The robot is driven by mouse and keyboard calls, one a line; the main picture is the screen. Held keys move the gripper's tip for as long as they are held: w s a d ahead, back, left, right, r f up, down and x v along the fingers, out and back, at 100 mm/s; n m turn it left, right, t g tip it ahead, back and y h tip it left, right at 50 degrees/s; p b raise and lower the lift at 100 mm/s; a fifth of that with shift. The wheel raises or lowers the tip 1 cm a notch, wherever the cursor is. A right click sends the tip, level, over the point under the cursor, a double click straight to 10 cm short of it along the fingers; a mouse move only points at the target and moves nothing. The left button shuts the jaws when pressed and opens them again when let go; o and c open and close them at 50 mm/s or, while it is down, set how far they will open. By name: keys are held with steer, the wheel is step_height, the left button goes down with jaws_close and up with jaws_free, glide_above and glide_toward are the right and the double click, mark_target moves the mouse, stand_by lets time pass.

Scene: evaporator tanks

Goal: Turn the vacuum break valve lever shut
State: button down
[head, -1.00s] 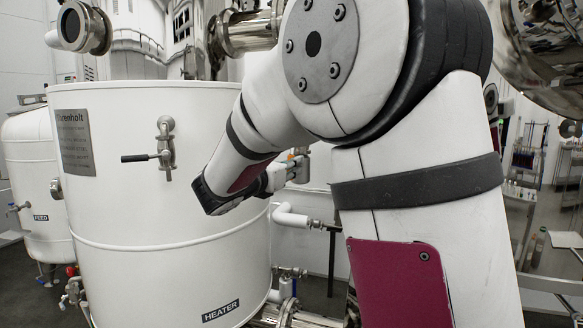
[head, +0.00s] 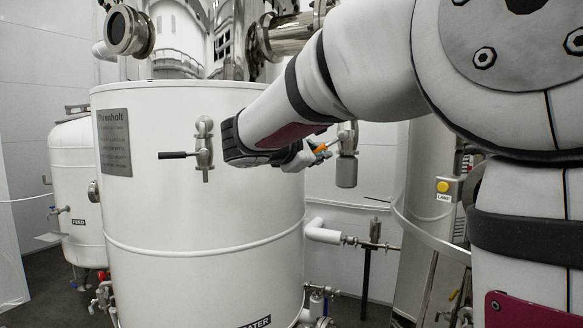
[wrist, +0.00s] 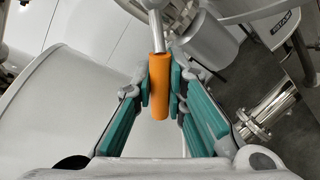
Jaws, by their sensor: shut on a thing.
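The orange lever sleeve (wrist: 160,85) stands between the teal finger pads of my gripper (wrist: 161,92) in the wrist view. The pads are closed on it from both sides. A metal lever rod (wrist: 157,32) runs up from the sleeve towards the valve. My wrist partly hides the lever in the head view.
The white heater tank (head: 200,220) fills the left middle, with a black-handled tap (head: 204,150) on its front. A white pipe (head: 325,233) and small valve (head: 375,232) lie below the gripper. A feed tank (head: 75,170) stands at far left.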

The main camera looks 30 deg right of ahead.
steer(key=m+b, duration=0.1)
steer(key=r+m+b, duration=0.1)
steer(key=w+r+m+b, duration=0.1)
steer(key=shift+a+m+t+y+b, duration=0.3)
steer(key=shift+y+b, duration=0.1)
steer(key=shift+r+m+t+y+b, duration=0.35)
steer(key=shift+r+m+b, duration=0.5)
steer(key=shift+m+b, duration=0.3)
steer(key=shift+s+r, duration=0.1)
steer(key=shift+r, duration=0.05)
steer(key=c, duration=1.6)
jaws_free()
steer(key=v, duration=1.2)
